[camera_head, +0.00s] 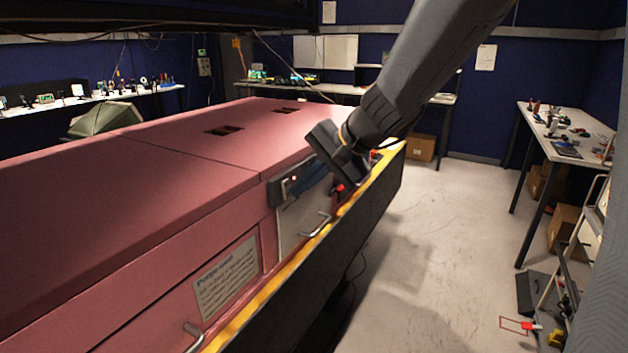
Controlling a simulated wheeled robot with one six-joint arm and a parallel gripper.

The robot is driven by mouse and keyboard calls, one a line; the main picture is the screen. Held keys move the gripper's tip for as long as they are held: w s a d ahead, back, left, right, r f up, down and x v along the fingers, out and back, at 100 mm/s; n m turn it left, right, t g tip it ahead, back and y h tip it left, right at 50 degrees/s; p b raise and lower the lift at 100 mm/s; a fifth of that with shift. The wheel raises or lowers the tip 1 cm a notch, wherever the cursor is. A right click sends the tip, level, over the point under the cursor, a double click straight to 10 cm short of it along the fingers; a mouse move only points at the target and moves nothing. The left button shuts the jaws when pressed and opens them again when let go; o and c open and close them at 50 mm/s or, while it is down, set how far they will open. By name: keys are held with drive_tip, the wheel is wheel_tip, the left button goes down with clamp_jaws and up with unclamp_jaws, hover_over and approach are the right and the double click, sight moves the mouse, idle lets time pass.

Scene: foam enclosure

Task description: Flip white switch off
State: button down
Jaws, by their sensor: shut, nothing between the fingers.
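The pink foam enclosure (190,155) fills the left and middle of the view. A light grey panel (292,222) is set in its side, with a dark box (279,191) at the panel's upper left and a blue surface (311,187) beside it. A small red part (338,188) shows at the panel's right. My gripper (336,152) is right over the panel's upper right part, tilted down to the left. It is shut and holds nothing. I cannot make out the white switch; my gripper hides part of the panel. I cannot tell whether it touches anything.
A yellow-edged dark ledge (372,215) runs along the enclosure's side. A workbench (565,140) stands at the right, with a cart (585,250) at lower right. The floor (440,245) between is clear.

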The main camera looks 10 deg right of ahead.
drive_tip(key=shift+w+a+f, duration=0.1)
drive_tip(key=shift+w+a, duration=0.05)
idle(0.3)
drive_tip(key=shift+b, duration=0.35)
drive_tip(key=shift+a+r+p, duration=0.1)
drive_tip(key=shift+r+p, duration=0.5)
drive_tip(key=shift+r, duration=0.25)
